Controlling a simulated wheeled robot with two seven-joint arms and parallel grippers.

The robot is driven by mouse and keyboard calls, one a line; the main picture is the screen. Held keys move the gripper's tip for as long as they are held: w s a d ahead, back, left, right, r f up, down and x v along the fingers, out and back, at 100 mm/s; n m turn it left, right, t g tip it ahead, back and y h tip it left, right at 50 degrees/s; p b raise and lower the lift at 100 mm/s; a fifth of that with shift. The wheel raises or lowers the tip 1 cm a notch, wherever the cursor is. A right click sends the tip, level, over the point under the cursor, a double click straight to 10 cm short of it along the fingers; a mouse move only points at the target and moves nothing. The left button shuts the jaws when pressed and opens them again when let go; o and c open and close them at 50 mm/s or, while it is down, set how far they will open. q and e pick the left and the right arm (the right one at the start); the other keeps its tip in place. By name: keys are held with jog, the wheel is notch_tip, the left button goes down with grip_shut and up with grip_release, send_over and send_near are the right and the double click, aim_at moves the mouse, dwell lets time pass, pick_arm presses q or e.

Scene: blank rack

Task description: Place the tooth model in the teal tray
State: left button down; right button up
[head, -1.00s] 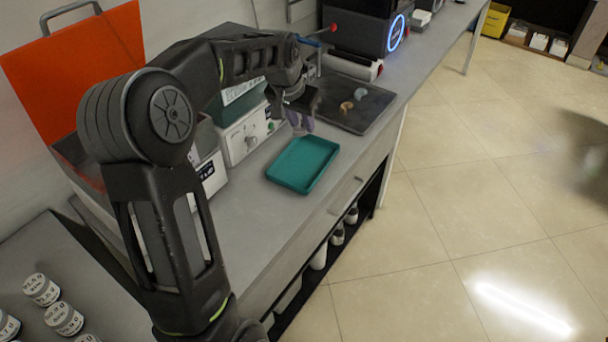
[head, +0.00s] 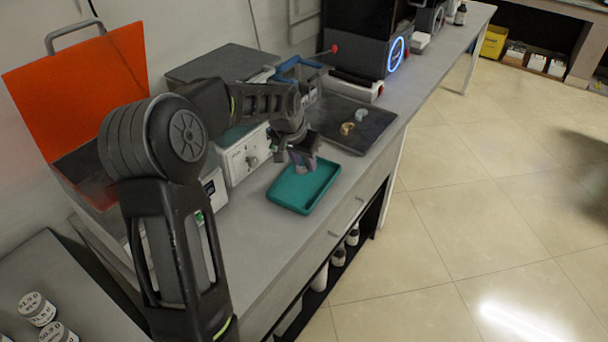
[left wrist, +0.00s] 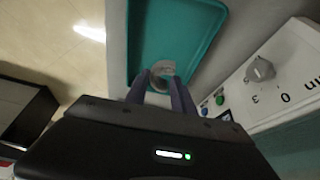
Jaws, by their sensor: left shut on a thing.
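The teal tray (head: 304,187) lies on the grey bench, and it also fills the upper middle of the left wrist view (left wrist: 180,30). My left gripper (head: 303,162) is over the far edge of the tray. In the left wrist view its two fingers (left wrist: 160,88) are shut on a pale, curved tooth model (left wrist: 162,70), which shows against the tray. I cannot tell whether the model touches the tray floor. In the head view the model is hidden by the gripper. My right gripper is not in view.
A dark mat (head: 350,124) behind the tray holds a tan piece (head: 347,128) and a pale piece (head: 360,115). A white device with a knob (head: 245,155) stands left of the tray. A dark machine with a blue ring (head: 370,40) stands farther back. The bench front is clear.

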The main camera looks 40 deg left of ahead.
aim_at(303, 172)
pick_arm(q)
jog(key=shift+f, duration=2.5)
jog(key=shift+f, duration=0.1)
jog(key=shift+f, duration=0.15)
jog(key=c, duration=1.1)
grip_release()
jog(key=shift+o, duration=0.2)
jog(key=shift+r, duration=0.45)
jog(key=v, duration=1.1)
jog(key=shift+s+r, duration=0.15)
jog(key=shift+r, duration=0.15)
